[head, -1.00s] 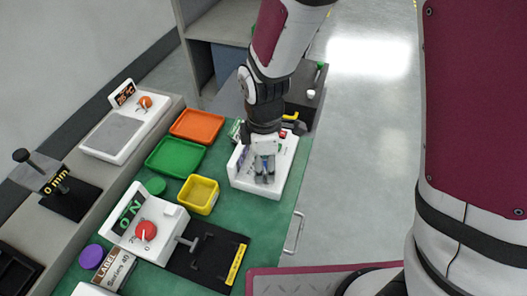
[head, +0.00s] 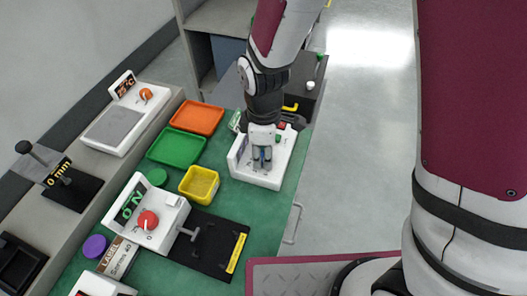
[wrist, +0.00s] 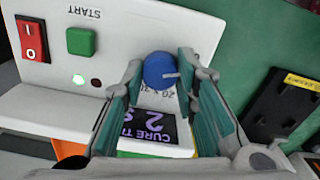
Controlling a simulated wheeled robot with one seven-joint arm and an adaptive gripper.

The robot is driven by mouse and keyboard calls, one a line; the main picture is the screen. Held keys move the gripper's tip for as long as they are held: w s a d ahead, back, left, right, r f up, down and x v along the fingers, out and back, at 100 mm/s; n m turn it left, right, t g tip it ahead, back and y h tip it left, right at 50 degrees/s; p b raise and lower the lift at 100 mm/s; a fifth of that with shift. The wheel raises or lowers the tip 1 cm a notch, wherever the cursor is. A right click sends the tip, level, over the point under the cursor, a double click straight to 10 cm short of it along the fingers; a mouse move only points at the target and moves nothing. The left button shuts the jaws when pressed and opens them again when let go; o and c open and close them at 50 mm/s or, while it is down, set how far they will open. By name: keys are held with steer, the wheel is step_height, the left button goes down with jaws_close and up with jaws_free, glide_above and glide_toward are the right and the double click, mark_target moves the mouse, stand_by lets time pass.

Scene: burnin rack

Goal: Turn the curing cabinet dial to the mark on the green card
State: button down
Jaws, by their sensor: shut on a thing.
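The curing cabinet (head: 252,174) is a white unit on the green bench mat in the head view; its panel (wrist: 120,25) fills much of the wrist view. The blue dial (wrist: 160,70) sits between the fingers of my gripper (wrist: 161,78), which is shut on it. In the head view my gripper (head: 262,158) points down onto the cabinet and mostly covers the dial. A dark display with purple text (wrist: 150,127) starts "CURE T"; its value is partly hidden by a finger. A green-and-white card (head: 235,119) stands behind the cabinet; its mark is unreadable here.
The panel also carries a green START button (wrist: 80,41) and a red switch (wrist: 32,40). A yellow bin (head: 199,185), green tray (head: 176,147) and orange tray (head: 196,118) lie left of the cabinet. A white unit with a red knob (head: 147,220) stands front left.

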steer(key=m+p, duration=0.1)
steer(key=m, duration=0.3)
steer(key=shift+r+p, duration=0.1)
steer(key=shift+p, duration=0.2)
steer(key=m+p, duration=0.2)
steer(key=m, duration=0.3)
steer(key=m+p, duration=0.2)
steer(key=m, duration=0.2)
steer(key=shift+s+m, duration=0.1)
steer(key=shift+m, duration=0.2)
steer(key=shift+m+p, duration=1)
steer(key=shift+m, duration=1.1)
steer(key=c, duration=1.2)
jaws_free()
steer(key=shift+c, duration=0.2)
